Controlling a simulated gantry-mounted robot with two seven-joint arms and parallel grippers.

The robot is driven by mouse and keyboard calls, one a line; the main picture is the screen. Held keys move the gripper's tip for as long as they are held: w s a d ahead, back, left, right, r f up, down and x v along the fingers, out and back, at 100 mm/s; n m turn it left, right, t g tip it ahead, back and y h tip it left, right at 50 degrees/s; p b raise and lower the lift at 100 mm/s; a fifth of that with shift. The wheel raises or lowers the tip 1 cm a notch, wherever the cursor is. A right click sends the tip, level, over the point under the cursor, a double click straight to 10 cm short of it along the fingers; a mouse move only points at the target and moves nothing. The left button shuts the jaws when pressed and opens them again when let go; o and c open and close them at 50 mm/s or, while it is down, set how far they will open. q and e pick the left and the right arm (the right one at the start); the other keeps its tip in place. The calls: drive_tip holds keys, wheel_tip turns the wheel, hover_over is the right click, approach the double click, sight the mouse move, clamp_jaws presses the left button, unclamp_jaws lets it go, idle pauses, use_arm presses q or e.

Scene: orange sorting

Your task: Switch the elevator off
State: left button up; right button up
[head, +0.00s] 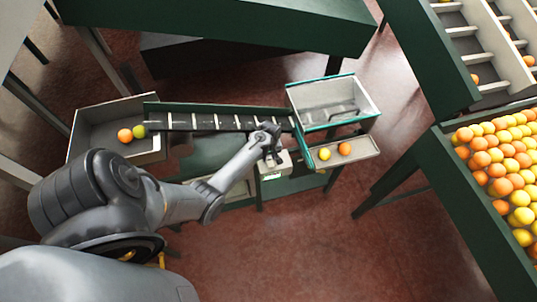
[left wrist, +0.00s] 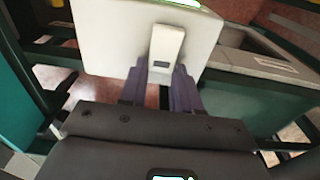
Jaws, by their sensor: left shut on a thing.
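The elevator (head: 215,122) is a dark slatted belt in a green frame, running from a grey bin at the left up to a metal hopper at the right. A white control box (head: 276,176) with a small lit green display is at its near side; it also fills the top of the left wrist view (left wrist: 105,38). A pale switch lever (left wrist: 167,42) stands on the box face. My left gripper (head: 271,157) is at the box. Its two purple fingers (left wrist: 161,78) are shut on the lever's lower end, one on each side. My right gripper is not in view.
The grey bin (head: 88,137) holds an orange and a yellow-green fruit. The hopper (head: 330,100) looks empty. A small tray (head: 363,149) beside the box holds two fruits. A large fruit-filled crate (head: 446,135) is at the right. Red floor is open in front.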

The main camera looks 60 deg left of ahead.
sight(271, 166)
use_arm(q)
drive_tip(key=shift+s+d+r+y+p, duration=0.1)
drive_tip(key=shift+d+r+y+p, duration=0.2)
drive_tip(key=shift+y+p, duration=0.6)
drive_tip(key=shift+t+y+p, duration=0.3)
drive_tip(key=shift+y+p, duration=0.05)
drive_tip(key=shift+y, duration=0.15)
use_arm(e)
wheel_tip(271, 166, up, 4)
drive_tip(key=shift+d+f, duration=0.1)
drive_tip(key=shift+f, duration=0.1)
use_arm(q)
drive_tip(key=shift+f, duration=0.1)
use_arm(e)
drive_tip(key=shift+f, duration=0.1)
use_arm(q)
drive_tip(key=o, duration=1)
drive_tip(key=shift+o, duration=0.2)
drive_tip(key=shift+d+r, duration=0.2)
drive_tip(key=shift+r, duration=0.35)
drive_tip(key=p+v, duration=0.1)
drive_tip(key=v, duration=0.8)
drive_tip(key=shift+r, duration=0.35)
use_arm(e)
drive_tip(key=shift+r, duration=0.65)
use_arm(q)
drive_tip(key=shift+d, duration=0.1)
